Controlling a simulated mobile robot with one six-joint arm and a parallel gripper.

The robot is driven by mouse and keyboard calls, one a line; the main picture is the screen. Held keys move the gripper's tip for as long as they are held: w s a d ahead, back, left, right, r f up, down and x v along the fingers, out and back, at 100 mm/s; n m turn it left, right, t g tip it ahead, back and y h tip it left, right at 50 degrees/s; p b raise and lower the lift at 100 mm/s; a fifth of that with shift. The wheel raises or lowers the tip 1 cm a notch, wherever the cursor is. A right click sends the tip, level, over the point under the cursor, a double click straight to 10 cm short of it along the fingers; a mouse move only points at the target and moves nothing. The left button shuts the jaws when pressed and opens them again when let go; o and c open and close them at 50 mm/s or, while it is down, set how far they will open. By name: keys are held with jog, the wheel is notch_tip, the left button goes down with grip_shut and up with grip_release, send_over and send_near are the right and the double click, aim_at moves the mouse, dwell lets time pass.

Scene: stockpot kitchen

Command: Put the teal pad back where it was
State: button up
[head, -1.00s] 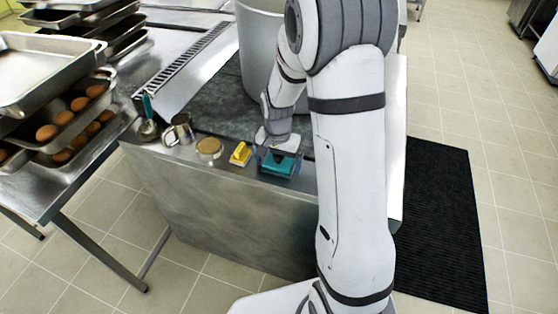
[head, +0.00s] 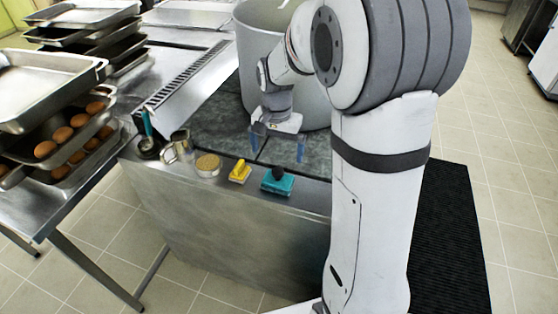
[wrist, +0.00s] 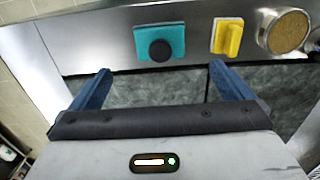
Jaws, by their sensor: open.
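The teal pad (head: 277,183) with a dark round knob lies on the steel front ledge of the counter, to the right of a yellow-handled pad (head: 240,172). It also shows in the wrist view (wrist: 160,40), beyond my fingertips. My gripper (head: 278,150) is open and empty, above the dark counter top behind the teal pad. In the wrist view its two blue fingers (wrist: 158,80) stand wide apart, with dark counter surface between them. The gripper and the teal pad are apart.
On the same ledge stand a round tan-topped tin (head: 208,165), a metal cup (head: 178,147) and a teal-handled utensil (head: 147,135). A large stockpot (head: 262,60) stands behind my gripper. Trays with brown eggs (head: 62,135) are at the left. A black mat (head: 445,230) lies on the floor.

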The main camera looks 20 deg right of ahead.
jog(key=shift+s+r, duration=0.2)
jog(key=shift+r, duration=0.2)
jog(key=s+r+n+t, duration=0.1)
jog(key=s+r+n, duration=0.1)
jog(key=s, duration=0.7)
jog(key=s+r+n+t, duration=0.1)
jog(key=s+r+n, duration=0.2)
jog(key=s, duration=0.7)
jog(key=shift+s+d+r+n+t, duration=0.2)
jog(key=shift+r+n+t, duration=0.2)
jog(key=shift+n, duration=0.5)
